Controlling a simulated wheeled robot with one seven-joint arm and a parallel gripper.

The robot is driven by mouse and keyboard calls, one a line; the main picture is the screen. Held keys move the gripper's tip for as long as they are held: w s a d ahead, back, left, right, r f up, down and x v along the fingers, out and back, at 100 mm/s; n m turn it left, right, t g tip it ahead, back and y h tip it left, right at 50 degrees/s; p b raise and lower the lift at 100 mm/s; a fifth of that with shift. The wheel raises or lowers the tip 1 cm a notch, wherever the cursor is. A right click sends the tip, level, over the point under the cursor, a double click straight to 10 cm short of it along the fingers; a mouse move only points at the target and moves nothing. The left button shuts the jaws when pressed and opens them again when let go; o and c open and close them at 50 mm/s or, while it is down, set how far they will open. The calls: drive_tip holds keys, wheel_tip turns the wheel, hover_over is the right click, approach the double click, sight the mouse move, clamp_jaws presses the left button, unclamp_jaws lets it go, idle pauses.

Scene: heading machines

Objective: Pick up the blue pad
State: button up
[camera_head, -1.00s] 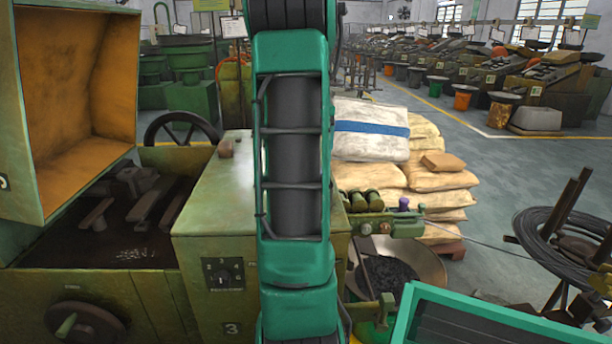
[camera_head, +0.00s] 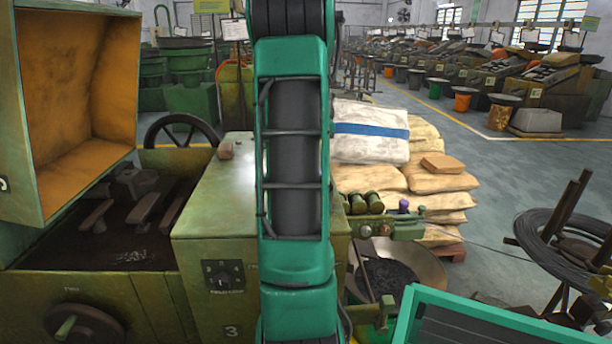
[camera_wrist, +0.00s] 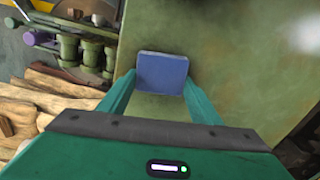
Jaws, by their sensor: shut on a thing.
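The blue pad (camera_wrist: 165,70) is a small flat square with rounded corners, seen in the wrist view. It sits between the two green fingers of my gripper (camera_wrist: 160,84). The fingers are shut on its left and right sides. The pad appears over or against the green machine's top (camera_wrist: 225,45); I cannot tell whether it still touches that surface. In the head view my arm hides the pad and the gripper.
The green machine (camera_head: 205,215) has an open orange-lined cover (camera_head: 80,90) at left. A small brown block (camera_head: 226,149) lies on its top. Stacked sacks (camera_head: 435,180), a bowl of dark parts (camera_head: 435,268) and a wire coil (camera_head: 530,235) stand to the right.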

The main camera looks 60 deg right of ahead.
drive_tip(key=shift+r, duration=0.5)
drive_tip(key=r, duration=0.2)
drive_tip(key=a+r, duration=0.1)
drive_tip(key=r, duration=0.1)
drive_tip(key=shift+w, duration=0.3)
drive_tip(key=w+a+r, duration=0.3)
drive_tip(key=a+r, duration=0.3)
drive_tip(key=a, duration=0.4)
drive_tip(key=shift+o, duration=0.5)
drive_tip(key=shift+a, duration=0.1)
